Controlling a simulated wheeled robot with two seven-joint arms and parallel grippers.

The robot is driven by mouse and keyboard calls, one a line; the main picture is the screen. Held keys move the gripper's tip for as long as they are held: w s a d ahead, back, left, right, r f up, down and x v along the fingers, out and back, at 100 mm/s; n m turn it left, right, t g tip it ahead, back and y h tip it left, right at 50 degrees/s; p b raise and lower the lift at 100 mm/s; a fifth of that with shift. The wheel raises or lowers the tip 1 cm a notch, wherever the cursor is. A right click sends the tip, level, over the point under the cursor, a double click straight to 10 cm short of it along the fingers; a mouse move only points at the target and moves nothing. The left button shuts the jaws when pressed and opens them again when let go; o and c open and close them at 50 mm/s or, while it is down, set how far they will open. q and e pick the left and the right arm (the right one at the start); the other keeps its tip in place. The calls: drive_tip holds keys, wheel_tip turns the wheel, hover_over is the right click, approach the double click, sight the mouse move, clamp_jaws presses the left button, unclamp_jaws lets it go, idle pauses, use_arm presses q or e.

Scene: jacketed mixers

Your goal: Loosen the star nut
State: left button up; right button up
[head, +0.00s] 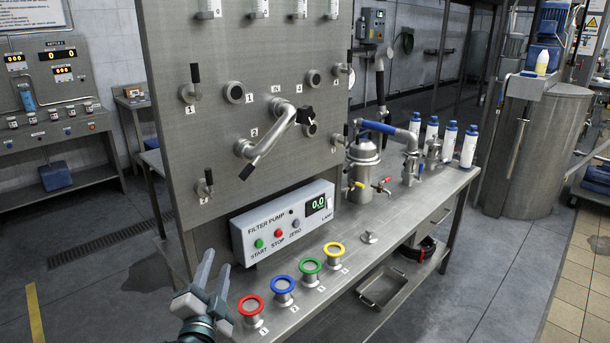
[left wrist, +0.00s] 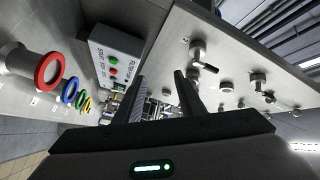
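A black star-shaped knob (head: 305,116), which looks like the star nut, sits at the end of a bent steel pipe (head: 268,136) on the upright steel panel (head: 215,130). I cannot pick it out for certain in the left wrist view. My left gripper (head: 215,261) is low at the left, in front of the panel and left of the pump box, well below and apart from the knob. Its two fingers are spread with nothing between them; they also show apart in the left wrist view (left wrist: 162,85). My right gripper is in neither view.
The filter pump box (head: 284,220) stands at the panel's foot. Red, blue, green and yellow ringed ports (head: 251,306) line the steel bench. A steel filter vessel (head: 364,170) and several white bottles (head: 469,147) stand further right. Black-handled valves (head: 190,92) stick out from the panel.

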use_arm(q)
drive_tip(key=w+d+r+m+g+h, duration=0.1)
drive_tip(key=w+d+r+m+h, duration=0.25)
drive_tip(key=r+m+h, duration=0.35)
drive_tip(key=w+d+r+m+g+h, duration=0.1)
drive_tip(key=w+d+r+m+h, duration=0.3)
drive_tip(key=r+m, duration=0.5)
drive_tip(key=w+d+r+m+h, duration=0.3)
drive_tip(key=d+r+m+h, duration=0.3)
drive_tip(key=m, duration=0.3)
drive_tip(key=w+a+r+m+g+y, duration=0.3)
drive_tip(key=w+a+r+m+g, duration=0.1)
drive_tip(key=m, duration=0.4)
drive_tip(key=w+a+r, duration=0.1)
drive_tip(key=w+a, duration=0.1)
drive_tip(key=shift+w+r+m, duration=0.2)
drive_tip(key=shift+w+m, duration=0.2)
drive_tip(key=shift+w, duration=0.1)
